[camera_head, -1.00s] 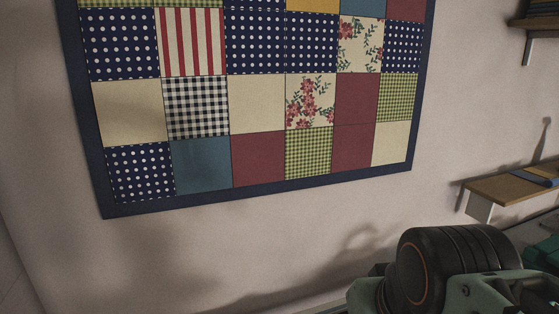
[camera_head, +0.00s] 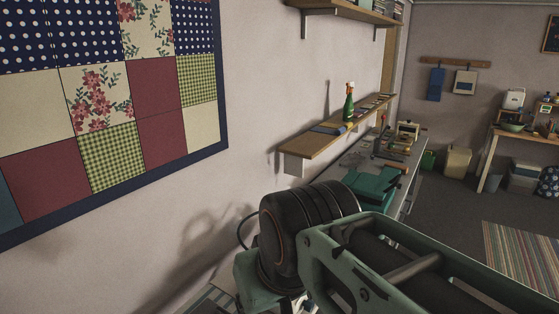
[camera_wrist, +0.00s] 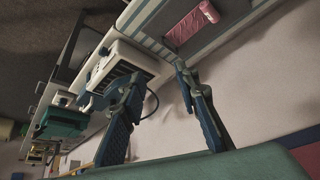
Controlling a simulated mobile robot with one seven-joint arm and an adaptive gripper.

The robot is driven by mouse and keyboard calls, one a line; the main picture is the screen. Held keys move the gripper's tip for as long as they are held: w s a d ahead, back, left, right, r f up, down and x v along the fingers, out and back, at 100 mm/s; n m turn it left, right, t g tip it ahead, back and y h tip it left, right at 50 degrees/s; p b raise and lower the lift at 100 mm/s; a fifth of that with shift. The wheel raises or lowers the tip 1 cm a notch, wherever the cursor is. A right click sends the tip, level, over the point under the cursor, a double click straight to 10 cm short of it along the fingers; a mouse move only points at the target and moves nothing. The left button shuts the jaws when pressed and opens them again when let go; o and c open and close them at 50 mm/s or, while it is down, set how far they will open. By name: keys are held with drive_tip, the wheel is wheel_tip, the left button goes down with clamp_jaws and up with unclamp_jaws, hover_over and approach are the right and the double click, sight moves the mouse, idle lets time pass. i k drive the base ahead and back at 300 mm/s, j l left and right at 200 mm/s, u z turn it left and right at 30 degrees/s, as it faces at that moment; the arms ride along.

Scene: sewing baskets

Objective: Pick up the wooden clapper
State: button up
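I cannot make out a wooden clapper with certainty in either view. My gripper (camera_wrist: 157,78) shows in the wrist view with its two dark blue and grey fingers spread apart. Nothing is between the fingertips. In the head view my arm fills the lower middle and right, and my fingers are hidden there. Small wooden-coloured items (camera_head: 392,147) lie on the far part of the workbench, too small to identify.
A teal case (camera_head: 372,187) stands on the workbench along the wall. A wall shelf (camera_head: 318,143) with a green bottle (camera_head: 348,108) hangs above it. The wrist view shows a white machine (camera_wrist: 122,62) and a pink roll (camera_wrist: 192,22). Open floor (camera_head: 455,222) lies right.

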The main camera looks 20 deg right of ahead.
sight(404, 169)
drive_tip(key=z, duration=1.6)
drive_tip(key=i+l, duration=0.7)
drive_tip(key=l, duration=0.25)
drive_tip(key=i+l, duration=1.2)
drive_tip(key=i, duration=0.35)
drive_tip(key=i+l+z, duration=0.1)
drive_tip(key=i+l, duration=0.15)
drive_tip(key=i, duration=0.3)
drive_tip(key=i+j, duration=0.15)
drive_tip(key=i, duration=0.3)
drive_tip(key=i+j, duration=0.2)
drive_tip(key=i, duration=0.3)
